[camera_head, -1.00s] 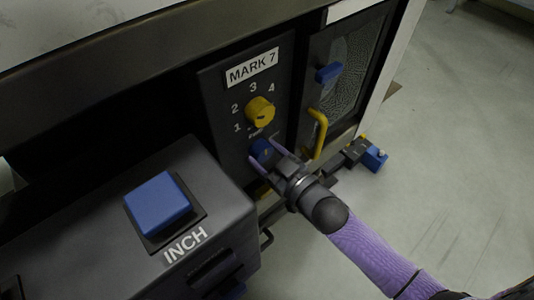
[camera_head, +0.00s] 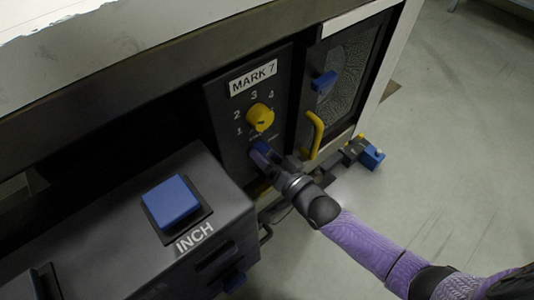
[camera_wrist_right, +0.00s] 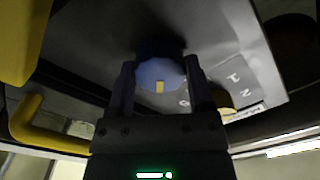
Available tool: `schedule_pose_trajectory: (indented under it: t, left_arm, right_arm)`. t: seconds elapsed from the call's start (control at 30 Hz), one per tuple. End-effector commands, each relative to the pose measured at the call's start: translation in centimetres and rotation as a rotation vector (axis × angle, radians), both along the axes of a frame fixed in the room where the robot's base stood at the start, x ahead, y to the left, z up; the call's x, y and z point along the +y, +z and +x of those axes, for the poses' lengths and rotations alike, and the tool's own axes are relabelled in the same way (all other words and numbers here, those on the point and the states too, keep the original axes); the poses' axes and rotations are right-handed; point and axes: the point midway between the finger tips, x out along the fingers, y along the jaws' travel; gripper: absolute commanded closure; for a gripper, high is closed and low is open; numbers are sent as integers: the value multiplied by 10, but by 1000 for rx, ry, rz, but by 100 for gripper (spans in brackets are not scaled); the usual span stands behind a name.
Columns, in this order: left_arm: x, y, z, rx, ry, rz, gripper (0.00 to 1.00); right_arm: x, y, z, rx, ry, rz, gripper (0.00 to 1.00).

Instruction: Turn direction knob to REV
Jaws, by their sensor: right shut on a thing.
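The direction knob (camera_head: 261,149) is small and blue and sits low on the dark MARK 7 panel (camera_head: 223,113), below the yellow numbered knob (camera_head: 260,117). My right gripper (camera_head: 266,157) is shut on the blue knob, with its arm coming in from the lower right. In the right wrist view the blue knob (camera_wrist_right: 160,73) sits between the two dark fingers (camera_wrist_right: 160,88), with a yellow mark on its face. The lettering around the blue knob is mostly hidden or too small to read. My left gripper is not in view.
A dark box with a blue INCH button (camera_head: 171,202) stands at the left. A yellow handle (camera_head: 315,135) and a blue latch (camera_head: 324,82) are on the window door just right of the panel. Open floor (camera_head: 450,150) lies at the right.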

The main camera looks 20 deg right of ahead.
Motion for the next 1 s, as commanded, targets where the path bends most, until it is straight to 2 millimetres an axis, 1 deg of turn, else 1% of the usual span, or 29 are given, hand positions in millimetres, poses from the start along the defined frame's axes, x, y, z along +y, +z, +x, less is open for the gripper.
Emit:
schedule_pose_trajectory:
  t: [0.3,0.6,0.8,1.0]
  left_arm:
    - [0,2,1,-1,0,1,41]
    - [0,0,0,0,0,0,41]
    - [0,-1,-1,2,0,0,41]
    - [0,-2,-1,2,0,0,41]
  right_arm:
    - [0,-1,-1,104,1,277,92]
    - [0,-2,-1,188,1,505,92]
    - [0,-2,-1,225,0,612,92]
    - [0,-2,-1,249,0,674,92]
